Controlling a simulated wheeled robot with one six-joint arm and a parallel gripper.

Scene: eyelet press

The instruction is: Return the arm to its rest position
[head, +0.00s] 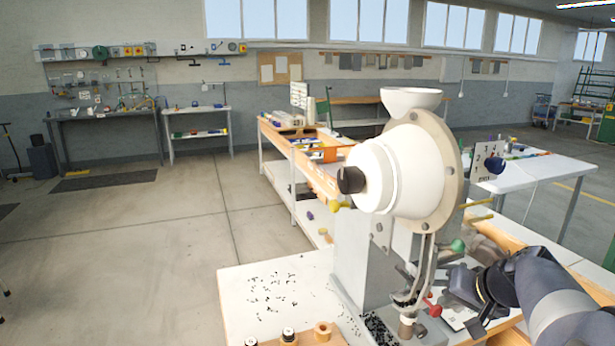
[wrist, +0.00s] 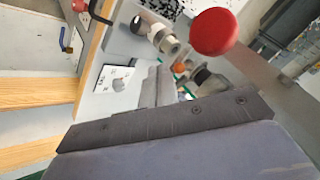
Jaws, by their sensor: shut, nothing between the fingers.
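My gripper (head: 452,284) is at the right side of the eyelet press, shut and empty. It shows in the wrist view as grey fingers (wrist: 157,85) held together. My dark arm comes in from the lower right of the head view. The press (head: 405,175) has a white round housing with a black knob and a funnel-like bowl on top. Its red knob (head: 434,310) is close to my gripper and shows large in the wrist view (wrist: 214,32). I cannot tell whether the gripper touches the press.
The press stands on a white bench (head: 285,292) with small dark eyelets scattered on it. Wooden pieces (head: 322,331) stand at its front edge. A white card (wrist: 115,79) lies near the fingers.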

